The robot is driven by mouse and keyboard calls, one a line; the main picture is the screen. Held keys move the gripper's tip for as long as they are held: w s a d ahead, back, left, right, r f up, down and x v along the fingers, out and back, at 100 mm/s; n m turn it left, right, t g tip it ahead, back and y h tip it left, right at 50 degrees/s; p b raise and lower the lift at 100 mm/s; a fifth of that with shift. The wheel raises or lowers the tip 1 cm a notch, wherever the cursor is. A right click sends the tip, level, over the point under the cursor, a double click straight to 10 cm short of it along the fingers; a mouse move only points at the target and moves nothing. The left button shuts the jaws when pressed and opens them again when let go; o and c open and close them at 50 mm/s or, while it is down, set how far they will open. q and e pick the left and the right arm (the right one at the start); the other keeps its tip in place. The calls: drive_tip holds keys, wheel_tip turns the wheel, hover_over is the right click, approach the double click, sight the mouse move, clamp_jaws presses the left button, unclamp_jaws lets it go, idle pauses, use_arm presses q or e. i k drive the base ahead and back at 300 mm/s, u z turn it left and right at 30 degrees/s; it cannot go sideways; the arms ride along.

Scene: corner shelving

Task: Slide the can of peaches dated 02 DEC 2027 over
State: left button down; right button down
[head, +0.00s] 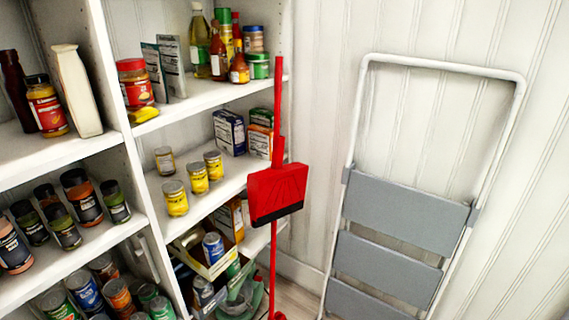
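Several small cans stand upright on the middle shelf (228,182) of the corner unit. Three have yellow labels: a front can (175,198), a middle can (198,178) and a back can (214,165). A fourth can (165,160) with a duller label stands apart at the left back. The printing and dates are too small to read, so I cannot tell which can is dated 02 DEC 2027. Neither of my grippers shows in the head view.
A red dustpan (277,194) and its red handle stand in front of the shelf's right end. Boxes (229,132) fill the shelf's back right. A folded step ladder (405,215) leans on the right wall. Bare shelf lies right of the yellow cans.

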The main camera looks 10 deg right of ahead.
sight(212, 158)
drive_tip(key=z, duration=1.55)
drive_tip(key=i, duration=1.7)
drive_tip(key=u, duration=2.4)
drive_tip(key=i, duration=0.5)
drive_tip(key=z, duration=0.1)
